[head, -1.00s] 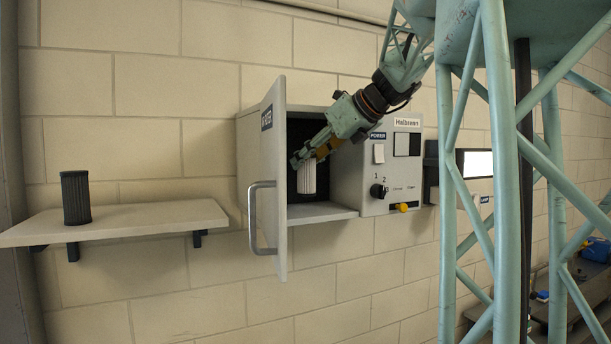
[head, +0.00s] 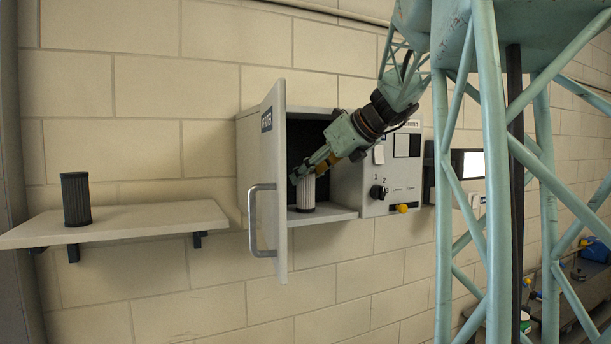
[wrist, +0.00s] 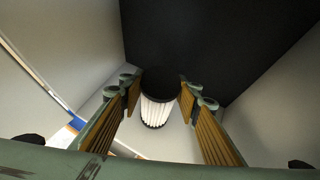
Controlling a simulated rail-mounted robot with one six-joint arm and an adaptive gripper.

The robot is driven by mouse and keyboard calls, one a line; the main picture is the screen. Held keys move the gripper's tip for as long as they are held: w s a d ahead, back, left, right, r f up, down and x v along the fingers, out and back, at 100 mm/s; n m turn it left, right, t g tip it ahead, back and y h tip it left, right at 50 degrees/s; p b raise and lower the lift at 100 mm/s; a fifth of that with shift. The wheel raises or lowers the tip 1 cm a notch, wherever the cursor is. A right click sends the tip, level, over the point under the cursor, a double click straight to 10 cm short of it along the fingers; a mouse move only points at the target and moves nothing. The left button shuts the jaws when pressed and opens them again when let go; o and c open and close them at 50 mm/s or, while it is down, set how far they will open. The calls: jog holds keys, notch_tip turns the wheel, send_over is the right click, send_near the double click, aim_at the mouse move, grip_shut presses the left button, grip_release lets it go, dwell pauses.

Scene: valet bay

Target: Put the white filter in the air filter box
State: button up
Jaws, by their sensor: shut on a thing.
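The white filter (head: 306,192) is a pleated cylinder with a dark end cap, upright inside the open air filter box (head: 323,212). It is low, at or just above the box floor; I cannot tell whether it touches. My gripper (head: 304,176) reaches in from the upper right and is shut on the filter's upper part. In the wrist view the white filter (wrist: 155,112) sits between the fingertips of my gripper (wrist: 159,92), its dark top toward the camera. The box door (head: 272,185), with a grey handle, stands open on the left.
A dark filter (head: 76,199) stands on the wall shelf (head: 140,222) at left. A control panel (head: 392,175) with a black knob (head: 378,192) and a yellow button (head: 402,208) adjoins the box on the right. The open door edge bounds the opening on the left.

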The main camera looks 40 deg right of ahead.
dwell(0.3)
jog(key=shift+w+f, duration=0.1)
jog(key=shift+f, duration=0.05)
jog(key=o, duration=0.9)
jog(key=shift+o, duration=0.2)
jog(key=shift+r, duration=0.2)
jog(key=b+v, duration=0.1)
jog(key=v, duration=1.1)
